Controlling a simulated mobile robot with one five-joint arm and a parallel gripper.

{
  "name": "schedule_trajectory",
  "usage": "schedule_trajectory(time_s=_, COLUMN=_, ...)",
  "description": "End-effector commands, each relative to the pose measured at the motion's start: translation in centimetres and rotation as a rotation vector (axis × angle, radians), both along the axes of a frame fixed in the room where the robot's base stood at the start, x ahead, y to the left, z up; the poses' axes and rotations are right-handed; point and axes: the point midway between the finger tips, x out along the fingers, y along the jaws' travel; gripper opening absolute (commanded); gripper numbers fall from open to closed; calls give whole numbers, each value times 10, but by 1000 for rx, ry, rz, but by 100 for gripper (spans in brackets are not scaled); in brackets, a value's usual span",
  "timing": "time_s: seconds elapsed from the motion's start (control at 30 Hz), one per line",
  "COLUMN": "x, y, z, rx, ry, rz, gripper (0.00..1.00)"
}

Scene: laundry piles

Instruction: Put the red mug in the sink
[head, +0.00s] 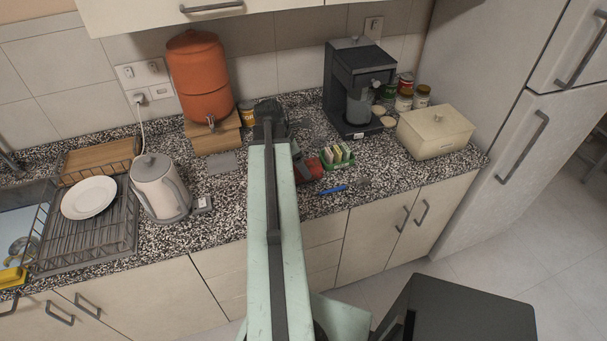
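A red object, likely the red mug (311,168), stands on the counter just right of my arm. The arm hides much of it, so its full shape is unclear. My gripper (271,118) is dark and reaches over the counter, appearing behind the red object in the picture. I cannot make out its fingers or whether it touches or holds anything. The sink (15,222) is at the far left edge, only partly in view, with a metal drain and a yellow sponge in or by it.
A dish rack (112,240) with a white plate (89,198) stands next to the sink. A white kettle (160,188) stands between rack and arm. An orange dispenser (200,78), a coffee machine (350,85), a green packet tray (337,163) and a beige bread box (434,132) occupy the counter.

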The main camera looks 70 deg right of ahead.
Motion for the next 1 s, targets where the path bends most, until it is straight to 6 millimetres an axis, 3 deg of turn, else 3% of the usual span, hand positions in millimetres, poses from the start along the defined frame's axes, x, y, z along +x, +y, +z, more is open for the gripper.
schedule_trajectory(time_s=0.3, x=-11, y=-6, z=-49, rx=0, ry=0, rz=0, gripper=81)
schedule_trajectory(time_s=0.57, x=-13, y=-7, z=-47, rx=0, ry=0, rz=2, gripper=81)
schedule_trajectory(time_s=0.8, x=-12, y=-7, z=-47, rx=0, ry=0, rz=3, gripper=14)
schedule_trajectory(time_s=0.83, x=-13, y=-7, z=-47, rx=0, ry=1, rz=3, gripper=14)
schedule_trajectory(time_s=0.87, x=-12, y=-7, z=-47, rx=0, ry=0, rz=3, gripper=6)
schedule_trajectory(time_s=1.0, x=-12, y=-7, z=-46, rx=-1, ry=0, rz=4, gripper=6)
